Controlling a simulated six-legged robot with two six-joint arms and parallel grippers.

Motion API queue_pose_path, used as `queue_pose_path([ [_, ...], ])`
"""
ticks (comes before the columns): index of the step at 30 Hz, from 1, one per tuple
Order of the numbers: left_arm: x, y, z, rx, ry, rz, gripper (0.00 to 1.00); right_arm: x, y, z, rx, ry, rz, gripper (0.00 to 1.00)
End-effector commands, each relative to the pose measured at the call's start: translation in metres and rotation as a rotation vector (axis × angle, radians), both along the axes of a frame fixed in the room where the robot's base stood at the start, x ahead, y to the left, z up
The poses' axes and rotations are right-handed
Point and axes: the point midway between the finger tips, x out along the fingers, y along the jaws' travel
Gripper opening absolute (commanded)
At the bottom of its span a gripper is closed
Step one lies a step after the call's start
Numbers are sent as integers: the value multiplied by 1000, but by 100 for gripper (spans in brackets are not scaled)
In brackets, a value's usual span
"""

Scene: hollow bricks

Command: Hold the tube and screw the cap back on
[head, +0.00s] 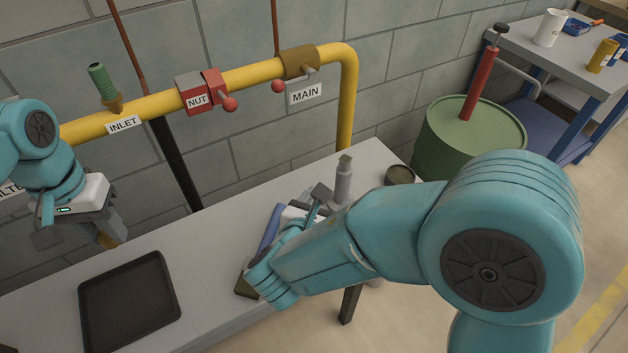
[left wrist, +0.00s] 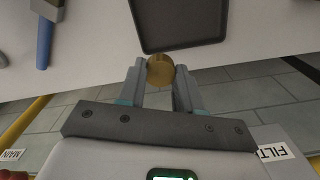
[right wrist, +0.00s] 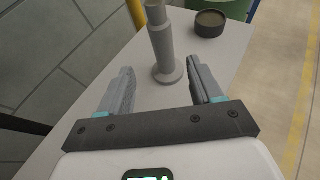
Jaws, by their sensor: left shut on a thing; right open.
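A grey tube (head: 343,182) stands upright on the bench, with a wider round foot seen in the right wrist view (right wrist: 163,50). My right gripper (right wrist: 162,76) is open and empty, its fingers pointing toward the tube with the foot just beyond the fingertips. In the head view my right arm partly hides this gripper. My left gripper (left wrist: 160,82) is shut on a brass-coloured round piece (left wrist: 160,69), held near the left end of the bench. In the head view the brass piece (head: 107,241) shows below the left gripper (head: 112,232). I cannot tell for certain that it is the cap.
A black tray (head: 130,300) lies on the bench (head: 215,255). A dark round tin (head: 400,174) sits beside the tube. A blue-handled tool (head: 270,226) lies partly behind my right arm. Yellow pipework (head: 250,77) runs along the wall; a green drum (head: 466,135) stands beyond.

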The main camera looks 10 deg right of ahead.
Motion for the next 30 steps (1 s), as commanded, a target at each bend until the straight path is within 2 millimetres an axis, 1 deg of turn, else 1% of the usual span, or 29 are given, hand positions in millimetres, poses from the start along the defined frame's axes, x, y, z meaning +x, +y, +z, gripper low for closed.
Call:
queue_pose_path([
  [5,-3,2,0,0,0,0,1,-2,2,0,0,0,0,65],
  [8,-3,2,0,0,0,0,1,3,-2,-3,0,1,-2,65],
  [15,-1,2,0,0,-1,0,1,37,-24,-19,0,2,-5,65],
  [19,1,1,0,0,0,0,1,50,-32,-24,0,1,-2,65],
  [23,2,0,0,0,0,0,1,55,-34,-26,0,1,-1,65],
  [30,2,0,0,0,0,0,1,56,-35,-26,0,1,-1,65],
])
